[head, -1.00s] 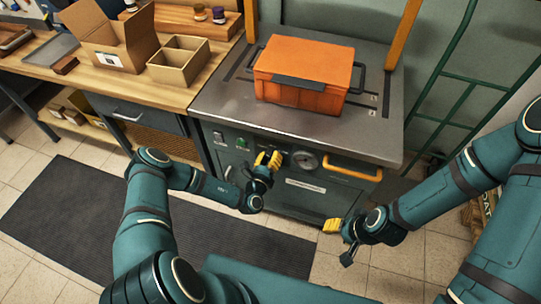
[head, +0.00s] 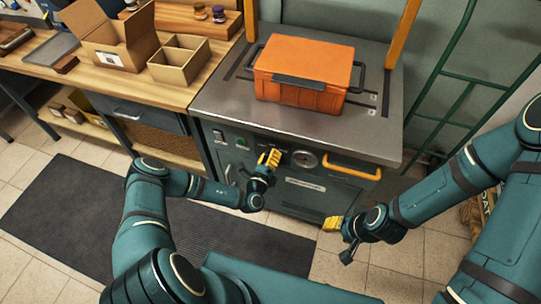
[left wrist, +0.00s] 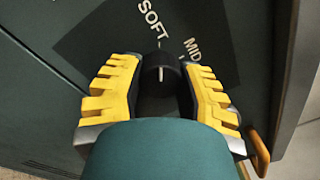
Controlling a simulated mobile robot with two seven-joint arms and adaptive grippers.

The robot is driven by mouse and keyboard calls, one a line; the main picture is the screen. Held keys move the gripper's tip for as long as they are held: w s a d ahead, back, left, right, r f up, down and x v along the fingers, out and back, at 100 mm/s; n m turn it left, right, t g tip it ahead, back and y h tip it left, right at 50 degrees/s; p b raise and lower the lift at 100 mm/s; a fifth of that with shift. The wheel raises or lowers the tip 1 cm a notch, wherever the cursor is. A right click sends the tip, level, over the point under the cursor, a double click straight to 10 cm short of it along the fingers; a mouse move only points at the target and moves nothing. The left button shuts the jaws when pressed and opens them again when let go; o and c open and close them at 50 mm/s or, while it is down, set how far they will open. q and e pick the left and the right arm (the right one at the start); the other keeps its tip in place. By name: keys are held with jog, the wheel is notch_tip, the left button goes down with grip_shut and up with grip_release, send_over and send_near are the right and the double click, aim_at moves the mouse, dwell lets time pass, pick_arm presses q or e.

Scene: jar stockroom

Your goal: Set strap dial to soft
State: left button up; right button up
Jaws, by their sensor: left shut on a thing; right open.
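The strap dial (left wrist: 160,85) is a black knob on the dark panel in the left wrist view. Its white pointer line is lined up with the tick under the word SOFT (left wrist: 152,18). The MID label (left wrist: 193,50) is to the right of it. My left gripper (head: 269,159) is at the front of the strapping machine (head: 320,192), and its yellow fingers (left wrist: 160,92) are shut on both sides of the dial. The dial is hidden behind that gripper in the head view. My right gripper (head: 333,223) is open and empty, low in front of the machine's right part.
An orange crate (head: 305,72) sits on the machine's metal top. A round gauge (head: 305,159) and a yellow handle (head: 353,172) are right of my left gripper. A wooden bench (head: 175,95) with open boxes stands left. A green hand truck (head: 440,120) leans at right.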

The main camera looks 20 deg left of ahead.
pick_arm(q)
jog(key=o, duration=1.2)
jog(key=shift+o, duration=0.2)
jog(key=s, duration=1.2)
jog(key=shift+a+f, duration=0.25)
jog(key=shift+a, duration=0.05)
